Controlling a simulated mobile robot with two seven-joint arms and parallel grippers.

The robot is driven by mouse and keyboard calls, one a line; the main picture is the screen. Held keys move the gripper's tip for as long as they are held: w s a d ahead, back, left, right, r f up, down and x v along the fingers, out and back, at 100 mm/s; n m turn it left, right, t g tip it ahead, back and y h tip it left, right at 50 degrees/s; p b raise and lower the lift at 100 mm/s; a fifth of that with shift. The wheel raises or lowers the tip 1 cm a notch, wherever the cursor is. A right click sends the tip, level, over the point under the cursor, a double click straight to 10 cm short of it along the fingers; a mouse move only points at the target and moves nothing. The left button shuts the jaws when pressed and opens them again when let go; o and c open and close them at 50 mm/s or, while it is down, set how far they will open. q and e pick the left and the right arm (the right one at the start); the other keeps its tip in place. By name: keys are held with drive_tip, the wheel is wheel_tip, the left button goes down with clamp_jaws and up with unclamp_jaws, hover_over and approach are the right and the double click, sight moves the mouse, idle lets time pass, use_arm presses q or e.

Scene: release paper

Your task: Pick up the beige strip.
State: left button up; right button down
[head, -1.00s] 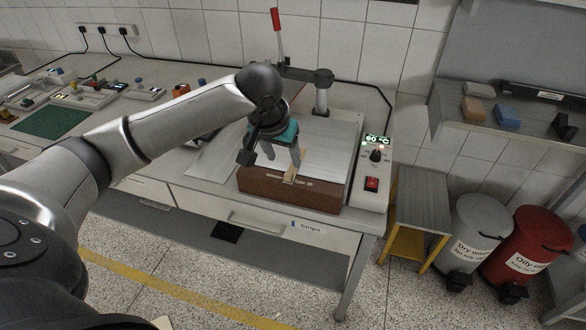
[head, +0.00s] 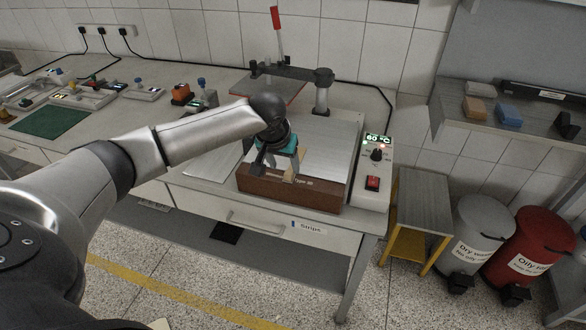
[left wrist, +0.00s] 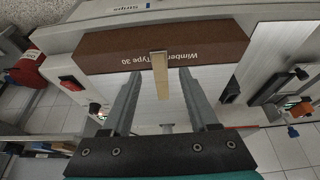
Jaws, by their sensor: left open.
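The beige strip (head: 289,177) lies at the front edge of the brown-fronted heated block (head: 300,192), its near end at the labelled front face. In the left wrist view the strip (left wrist: 160,76) is narrow and straight, with one end at the brown face and the rest over the pale plate. My left gripper (head: 275,172) is open above the front of the block. In the left wrist view my left gripper's fingers (left wrist: 160,82) stand apart on either side of the strip and hold nothing. Whether they touch the plate cannot be told. My right gripper is in neither current view.
A control box (head: 372,178) reading 60 °C stands right of the block. A post with a dark arm (head: 300,73) and red-tipped lever stands behind it. A metal sheet (head: 213,162) lies to the left. A stool (head: 418,205) and two bins are on the floor at right.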

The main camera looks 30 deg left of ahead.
sight(288, 173)
use_arm(q)
drive_tip(key=shift+b+x, duration=0.4)
drive_tip(key=shift+x, duration=1.95)
drive_tip(key=shift+w+d, duration=0.1)
drive_tip(key=shift+r, duration=0.1)
clamp_jaws()
